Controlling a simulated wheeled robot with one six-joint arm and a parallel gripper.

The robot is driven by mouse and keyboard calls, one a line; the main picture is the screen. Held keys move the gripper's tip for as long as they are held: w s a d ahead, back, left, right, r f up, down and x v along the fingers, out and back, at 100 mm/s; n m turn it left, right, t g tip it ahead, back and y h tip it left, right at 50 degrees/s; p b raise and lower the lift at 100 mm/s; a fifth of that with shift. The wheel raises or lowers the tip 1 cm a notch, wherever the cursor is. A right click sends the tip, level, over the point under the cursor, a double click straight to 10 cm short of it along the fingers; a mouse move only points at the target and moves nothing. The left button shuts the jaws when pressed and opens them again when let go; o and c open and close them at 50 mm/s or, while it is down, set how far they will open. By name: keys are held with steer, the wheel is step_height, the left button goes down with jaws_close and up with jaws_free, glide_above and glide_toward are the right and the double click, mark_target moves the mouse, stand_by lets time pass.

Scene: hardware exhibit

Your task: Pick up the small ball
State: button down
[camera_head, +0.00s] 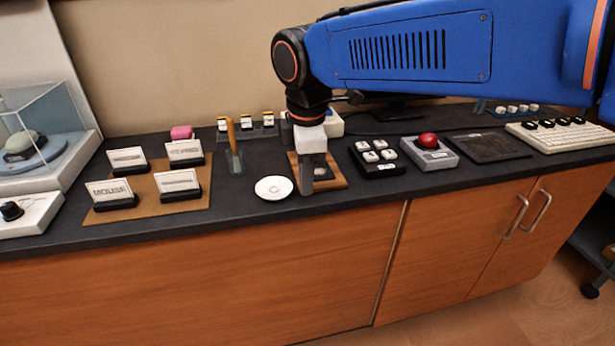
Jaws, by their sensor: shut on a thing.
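My gripper (308,190) points straight down over a small wooden board (337,182) on the dark counter. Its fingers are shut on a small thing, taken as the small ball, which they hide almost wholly. A small greyish shape (322,172) shows beside the fingers, too small to make out clearly. The fingertips are low, at or just above the board; I cannot tell if they touch it. A larger red ball (428,140) sits in a grey base to the right, apart from my gripper.
A white round dish (273,188) lies just left of the fingers. A black block with white keys (377,158) stands close on the right. Label stands fill a brown mat (148,207) at left. A dark flat pad (488,147) and a keyboard (565,136) lie farther right.

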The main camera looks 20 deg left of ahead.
steer(key=c, duration=1.6)
jaws_free()
steer(key=r, duration=0.5)
steer(key=s+r, duration=0.1)
steer(key=r, duration=0.5)
steer(key=s+d+r, duration=0.1)
steer(key=r, duration=0.5)
steer(key=shift+s+r, duration=0.1)
steer(key=shift+r, duration=0.05)
